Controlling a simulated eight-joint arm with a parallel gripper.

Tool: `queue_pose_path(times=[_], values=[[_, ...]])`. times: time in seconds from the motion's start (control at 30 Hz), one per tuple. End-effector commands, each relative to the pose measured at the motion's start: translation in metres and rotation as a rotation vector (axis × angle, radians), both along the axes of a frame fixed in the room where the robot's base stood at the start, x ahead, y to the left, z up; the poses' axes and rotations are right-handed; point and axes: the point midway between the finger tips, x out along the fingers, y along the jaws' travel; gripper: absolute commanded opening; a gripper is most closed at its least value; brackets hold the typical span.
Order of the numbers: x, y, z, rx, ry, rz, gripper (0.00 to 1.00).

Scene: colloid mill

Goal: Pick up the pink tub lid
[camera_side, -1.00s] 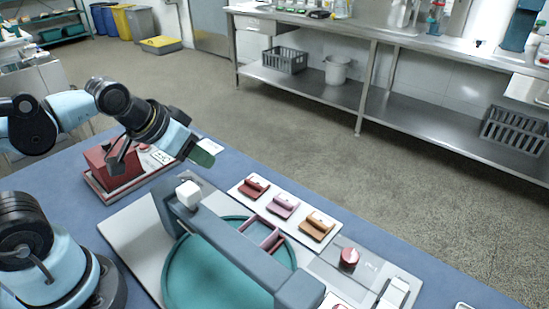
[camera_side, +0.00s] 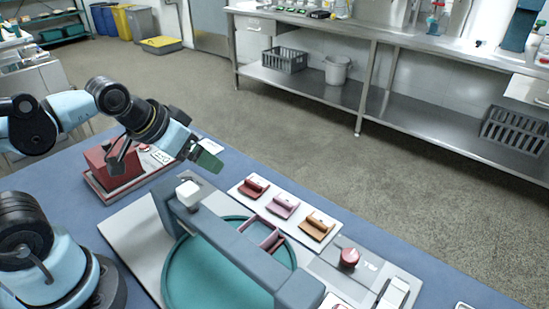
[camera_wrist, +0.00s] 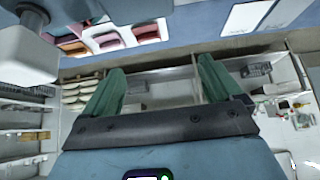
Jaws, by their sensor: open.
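The pink lid (camera_side: 283,206) lies on a white card in the middle of a row, between a dark red lid (camera_side: 253,187) and an orange-brown lid (camera_side: 317,226). In the wrist view the pink lid (camera_wrist: 109,42) shows at the upper left, beyond the fingers. My gripper (camera_side: 207,158) is up and to the left of the row in the side view, apart from every lid. In the wrist view my gripper (camera_wrist: 163,78) has its two green fingers spread wide with nothing between them.
A teal round plate (camera_side: 205,280) holds a pinkish divided box (camera_side: 262,238), with a grey bar (camera_side: 232,243) crossing over it. A white knob (camera_side: 188,193) tops the bar's end.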

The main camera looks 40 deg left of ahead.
Motion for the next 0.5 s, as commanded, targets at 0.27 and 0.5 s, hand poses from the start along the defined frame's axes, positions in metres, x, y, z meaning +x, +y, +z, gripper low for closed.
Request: queue_pose_path(times=[0.27,0.5], values=[[0.001,-0.001,0.001,-0.001,0.004,-0.001,0.92],[0.021,-0.02,0.011,-0.027,0.093,-0.004,0.92]])
